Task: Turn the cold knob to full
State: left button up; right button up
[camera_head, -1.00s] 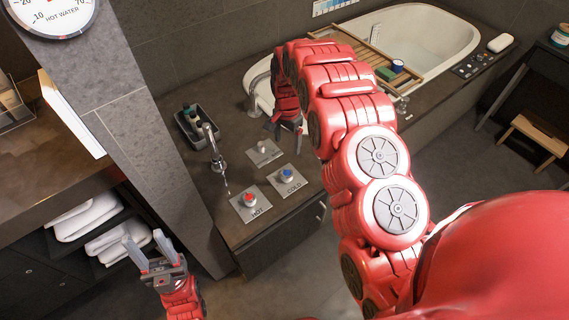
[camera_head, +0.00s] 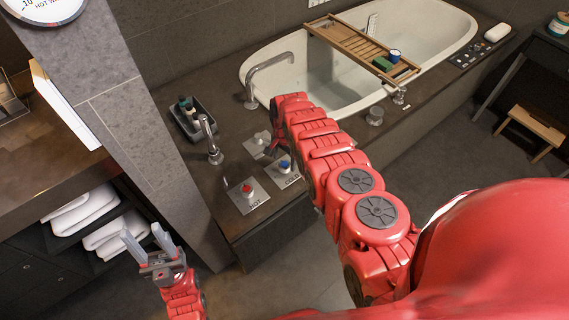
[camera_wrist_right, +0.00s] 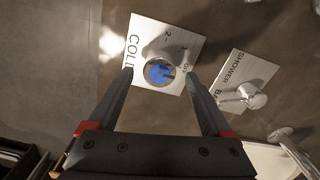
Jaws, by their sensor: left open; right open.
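The cold knob, blue-topped on a square plate marked COLD, is on the dark counter in the head view (camera_head: 285,166), partly hidden by my right arm. In the right wrist view, the blue knob (camera_wrist_right: 158,73) lies between the fingertips of my open right gripper (camera_wrist_right: 160,76). Neither finger clearly touches it, and I cannot tell how far above the plate they are. In the wrist view the cold plate (camera_wrist_right: 178,34) also shows small marks and "OFF". My left gripper (camera_head: 143,236) is open and empty at the lower left, away from the counter.
The red hot knob (camera_head: 247,191) is left of the cold knob. A shower/bath selector (camera_wrist_right: 252,97) sits right of the cold plate in the wrist view.

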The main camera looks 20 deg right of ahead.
jog(key=shift+f+b, duration=0.3)
jog(key=shift+f, duration=0.55)
grip_shut()
